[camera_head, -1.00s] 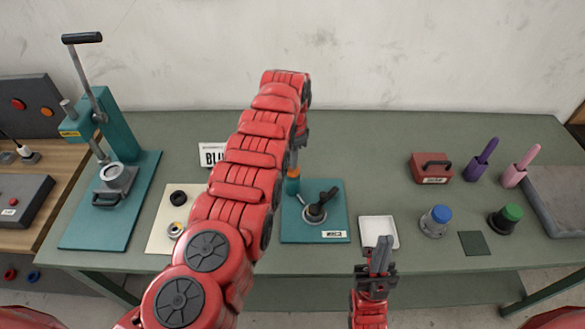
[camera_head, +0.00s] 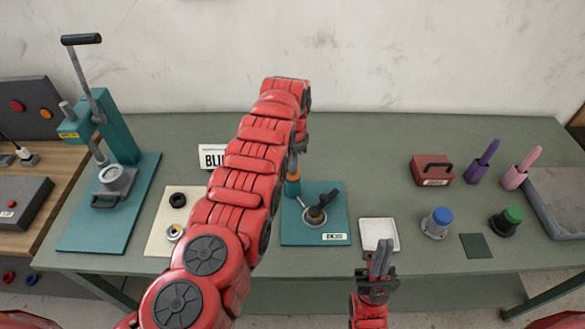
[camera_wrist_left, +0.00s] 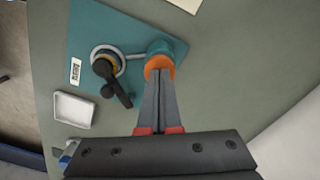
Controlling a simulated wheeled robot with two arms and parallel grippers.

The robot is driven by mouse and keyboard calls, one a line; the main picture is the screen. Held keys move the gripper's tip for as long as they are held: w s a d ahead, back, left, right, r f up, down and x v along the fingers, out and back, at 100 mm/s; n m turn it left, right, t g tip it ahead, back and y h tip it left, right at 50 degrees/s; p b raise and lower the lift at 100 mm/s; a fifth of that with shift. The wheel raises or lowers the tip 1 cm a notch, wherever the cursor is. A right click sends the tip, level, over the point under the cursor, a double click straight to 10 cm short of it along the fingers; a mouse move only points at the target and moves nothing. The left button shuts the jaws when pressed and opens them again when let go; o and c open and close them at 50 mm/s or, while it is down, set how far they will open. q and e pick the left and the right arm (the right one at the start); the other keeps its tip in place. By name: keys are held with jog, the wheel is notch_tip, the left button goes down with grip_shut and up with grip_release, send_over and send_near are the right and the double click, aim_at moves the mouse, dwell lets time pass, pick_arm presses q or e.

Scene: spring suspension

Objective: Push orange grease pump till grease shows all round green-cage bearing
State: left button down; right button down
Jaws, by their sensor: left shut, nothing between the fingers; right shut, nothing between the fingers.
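The grease pump, a teal cylinder with an orange top (camera_wrist_left: 158,66), stands on a teal base plate (camera_head: 328,190); it also shows in the head view (camera_head: 292,186). My left gripper (camera_wrist_left: 158,78) is shut and empty, its fingertips at the orange top. In the head view my left arm partly covers the pump and hides the fingertips. A thin tube joins the pump to the bearing holder (camera_head: 316,215), which has a black clamp handle over it. Some orange-yellow shows around the holder, also in the wrist view (camera_wrist_left: 103,54). My right gripper (camera_head: 379,258) is shut and empty near the table's front edge.
A white tray (camera_head: 392,234) lies right of the plate. A teal press (camera_head: 118,135) and a cream mat (camera_head: 160,232) are at left. A red box (camera_head: 431,170), blue-topped jar (camera_head: 436,222) and green-topped jar (camera_head: 507,221) are at right.

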pick_arm(q)
notch_tip(320, 180, up, 8)
jog(key=p, duration=0.5)
jog(key=shift+p, duration=0.4)
